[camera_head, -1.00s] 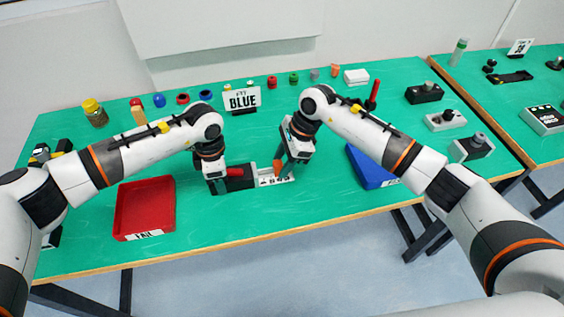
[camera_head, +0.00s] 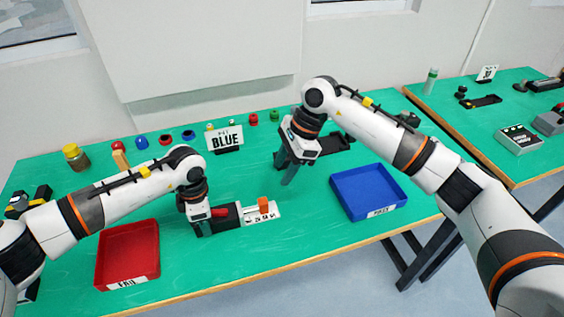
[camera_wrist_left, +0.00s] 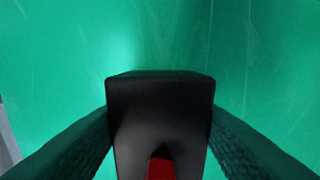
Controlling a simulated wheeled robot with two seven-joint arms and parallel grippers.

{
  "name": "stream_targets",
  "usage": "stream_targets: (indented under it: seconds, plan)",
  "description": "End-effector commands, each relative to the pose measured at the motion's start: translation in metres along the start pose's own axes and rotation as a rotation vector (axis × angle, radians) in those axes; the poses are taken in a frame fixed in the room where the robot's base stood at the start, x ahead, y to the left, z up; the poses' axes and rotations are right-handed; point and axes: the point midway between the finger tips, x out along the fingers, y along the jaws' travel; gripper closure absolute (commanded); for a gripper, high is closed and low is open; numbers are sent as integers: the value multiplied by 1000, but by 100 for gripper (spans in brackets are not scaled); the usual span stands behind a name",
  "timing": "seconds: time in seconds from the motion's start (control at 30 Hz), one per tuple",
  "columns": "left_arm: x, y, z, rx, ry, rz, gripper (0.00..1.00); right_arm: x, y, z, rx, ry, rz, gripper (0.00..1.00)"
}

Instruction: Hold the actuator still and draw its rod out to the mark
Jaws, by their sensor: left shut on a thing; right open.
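The actuator has a black body (camera_head: 232,219) with a red part (camera_head: 220,212) and lies on the green table. My left gripper (camera_head: 202,226) is shut on the black body. In the left wrist view the black body (camera_wrist_left: 160,105) sits between both fingers, with a bit of red at the bottom edge. My right gripper (camera_head: 287,173) is open and empty, raised behind and right of the orange block.
A sign reading BLUE (camera_head: 226,139) and several small coloured parts stand along the back. The table between the plate and blue tray is clear.

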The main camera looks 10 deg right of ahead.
Motion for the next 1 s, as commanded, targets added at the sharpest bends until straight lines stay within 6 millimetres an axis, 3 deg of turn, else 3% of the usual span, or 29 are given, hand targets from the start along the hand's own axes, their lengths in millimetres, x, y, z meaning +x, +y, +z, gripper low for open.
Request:
stream_targets:
  seconds: [0.03,0.07,0.2,0.57,1.0]
  plan:
    - [5,3,1,2,-7,9,88,1,0,0,0,0,0,55]
    - [5,3,1,2,-7,9,48,1,0,0,0,0,0,55]
    - [3,2,1,2,-5,6,26,1,0,0,0,0,0,55]
    - [-4,0,0,1,-1,1,26,1,0,0,0,0,0,55]
    - [-88,0,0,1,-2,0,26,1,0,0,0,0,0,55]
